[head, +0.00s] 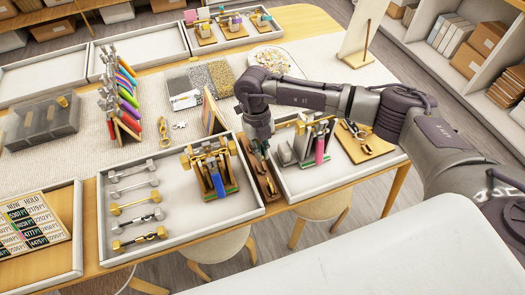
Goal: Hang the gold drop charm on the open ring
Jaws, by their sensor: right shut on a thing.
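My right gripper (261,152) points down over a narrow brown wooden tray (272,190) between two white-rimmed trays. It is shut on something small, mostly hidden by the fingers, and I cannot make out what. I cannot pick out the gold drop charm for certain. I cannot pick out the open ring for certain either. Several silver and gold bar-shaped pieces lie in a column in the left white tray (178,241), the lowest a gold and dark piece (140,238). My left gripper is not in view.
A rack with hanging gold pieces (212,172) stands close left of my right gripper. Another rack (318,138) and a wooden board with pliers (362,142) are to the right. A colourful rack (122,100) and a grey case (42,122) stand farther left.

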